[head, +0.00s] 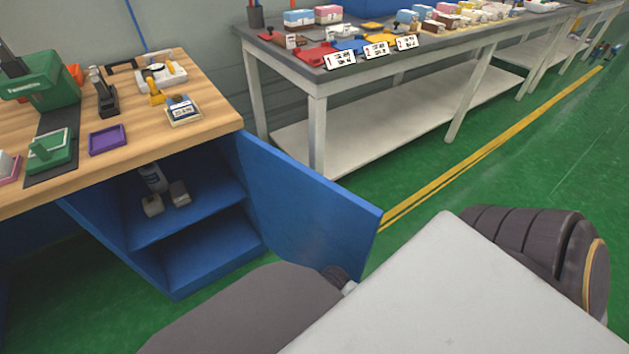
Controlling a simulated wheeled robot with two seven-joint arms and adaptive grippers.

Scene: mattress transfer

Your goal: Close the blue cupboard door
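The blue cupboard door (305,212) stands wide open, swung out to the right of the blue cupboard (165,262) under the wooden bench. Its hinge side is at the cupboard's right front edge and its free edge points toward the lower right. The open cupboard shows a shelf (190,222) with a bottle (153,179) and small grey items on it. My own dark and pale grey arm or body parts fill the bottom and lower right and hide the floor before the door. I cannot make out fingertips of either gripper.
The wooden bench top (207,100) holds a green machine, a purple tray (108,139) and small tools. A long grey table (280,62) with boxes and coloured trays stands behind the door. Green floor with a yellow line (480,150) is clear at the right.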

